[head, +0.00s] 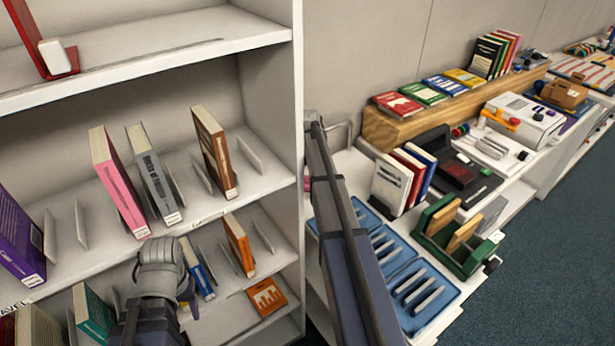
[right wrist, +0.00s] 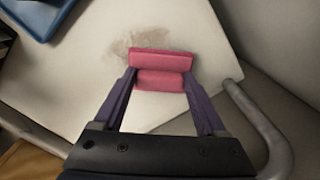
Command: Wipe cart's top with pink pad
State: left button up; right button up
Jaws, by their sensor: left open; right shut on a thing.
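The pink pad (right wrist: 160,58) is held between the fingertips of my right gripper (right wrist: 160,76) in the right wrist view. The pad is over the cart's white top (right wrist: 70,85), at the near edge of a brownish smudge (right wrist: 130,45). I cannot tell whether it presses on the surface. In the head view only a sliver of pink shows beside my right arm, which hides most of that end of the cart's top (head: 355,168). My left gripper (head: 165,262) is open and empty in front of the bookshelf.
A grey handle (right wrist: 255,125) curves up at the cart's edge. Blue trays (head: 430,290) lie beside the smudged area. The bookshelf (head: 270,190) with several books stands at left. A long counter (head: 530,160) with books and devices runs away to the right.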

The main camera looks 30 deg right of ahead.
jog(key=shift+f, duration=0.3)
jog(key=shift+r, duration=0.1)
jog(key=shift+s, duration=0.1)
jog(key=shift+s+d, duration=0.15)
jog(key=shift+s, duration=1.65)
jog(key=shift+s, duration=0.1)
jog(key=shift+s+d, duration=0.1)
jog(key=shift+s, duration=1.7)
jog(key=shift+w, duration=0.1)
